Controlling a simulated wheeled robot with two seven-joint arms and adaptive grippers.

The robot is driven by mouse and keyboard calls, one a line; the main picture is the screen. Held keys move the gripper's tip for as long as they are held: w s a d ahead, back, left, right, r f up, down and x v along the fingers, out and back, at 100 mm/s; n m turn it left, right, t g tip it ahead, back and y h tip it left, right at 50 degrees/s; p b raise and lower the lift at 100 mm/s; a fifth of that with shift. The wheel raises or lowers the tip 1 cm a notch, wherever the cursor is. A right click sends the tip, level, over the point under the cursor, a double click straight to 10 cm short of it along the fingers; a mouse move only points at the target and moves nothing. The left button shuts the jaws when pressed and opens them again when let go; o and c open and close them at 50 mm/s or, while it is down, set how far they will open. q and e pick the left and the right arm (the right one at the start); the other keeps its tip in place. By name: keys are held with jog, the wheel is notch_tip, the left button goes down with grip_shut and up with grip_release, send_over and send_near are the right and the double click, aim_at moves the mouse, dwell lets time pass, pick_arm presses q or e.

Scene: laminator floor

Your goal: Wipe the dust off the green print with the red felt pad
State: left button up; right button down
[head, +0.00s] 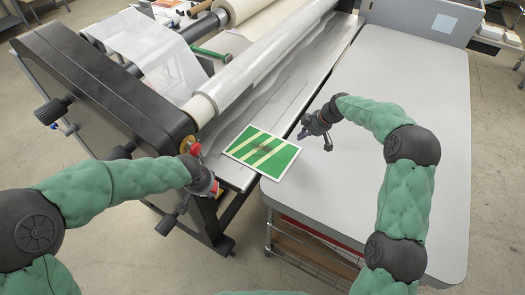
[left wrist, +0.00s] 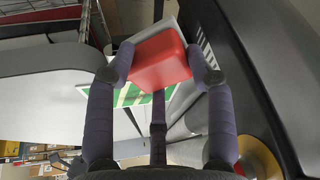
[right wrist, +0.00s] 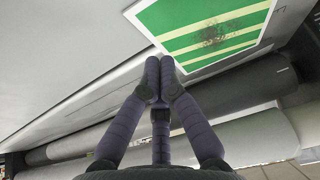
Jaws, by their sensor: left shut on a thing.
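The green print (head: 250,139) with pale yellow stripes lies flat by the laminator's near end, reaching toward the white table; a dark dust smudge sits near its middle. It also shows in the right wrist view (right wrist: 180,20) and, partly hidden, in the left wrist view (left wrist: 130,94). My left gripper (head: 207,190) is left of the print, apart from it. In the left wrist view it is shut on the red felt pad (left wrist: 160,58), held between two fingers. My right gripper (head: 316,134) is empty, right of the print; its two front fingertips (right wrist: 159,72) meet.
The laminator's dark end housing (head: 100,85) with knobs stands at the left, close to my left arm. Its long white roller (head: 260,60) runs behind the print. The white table (head: 400,85) at the right is clear apart from my right arm above it.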

jog(key=v, duration=1.1)
jog(key=shift+r, duration=0.2)
